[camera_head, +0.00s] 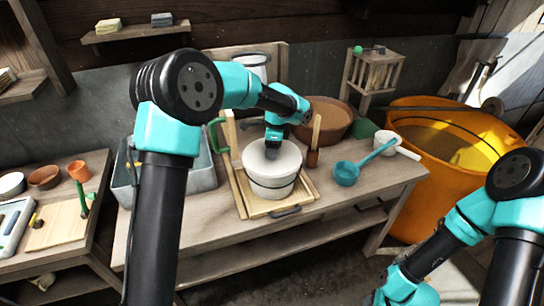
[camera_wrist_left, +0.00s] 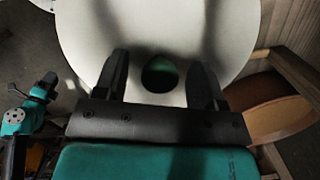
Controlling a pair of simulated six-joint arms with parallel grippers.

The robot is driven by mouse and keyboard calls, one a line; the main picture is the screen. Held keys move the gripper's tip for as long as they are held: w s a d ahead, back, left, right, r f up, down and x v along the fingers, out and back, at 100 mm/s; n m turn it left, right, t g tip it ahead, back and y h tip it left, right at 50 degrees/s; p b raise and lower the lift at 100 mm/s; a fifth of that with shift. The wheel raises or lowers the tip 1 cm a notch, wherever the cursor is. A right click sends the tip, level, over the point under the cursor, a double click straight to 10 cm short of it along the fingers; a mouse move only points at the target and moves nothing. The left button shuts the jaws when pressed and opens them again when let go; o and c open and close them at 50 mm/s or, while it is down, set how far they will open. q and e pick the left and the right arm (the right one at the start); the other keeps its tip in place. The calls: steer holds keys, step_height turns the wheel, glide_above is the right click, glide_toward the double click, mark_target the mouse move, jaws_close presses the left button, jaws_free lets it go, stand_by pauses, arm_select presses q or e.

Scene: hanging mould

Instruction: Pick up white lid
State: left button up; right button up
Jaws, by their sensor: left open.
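The white lid (camera_head: 284,158) sits on top of a white bucket (camera_head: 272,187) on the bench. My left gripper (camera_head: 271,150) points down over the middle of the lid. In the left wrist view the lid (camera_wrist_left: 215,40) fills the upper middle. The two fingers of my left gripper (camera_wrist_left: 160,85) are spread apart, with a round dark green spot (camera_wrist_left: 160,75) between them. I cannot tell whether this spot is a knob or an opening, or whether the fingers touch the lid. My right arm shows at the lower right of the head view, its gripper out of the picture.
The bucket stands on a wooden tray (camera_head: 306,184). A grey basin (camera_head: 200,178) is left. A large orange tub (camera_head: 420,190) stands beyond the bench's right end.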

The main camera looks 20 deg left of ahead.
arm_select(q)
steer(key=c, duration=1)
step_height(320, 180, up, 10)
steer(key=shift+r, duration=0.1)
stand_by(0.4)
stand_by(0.5)
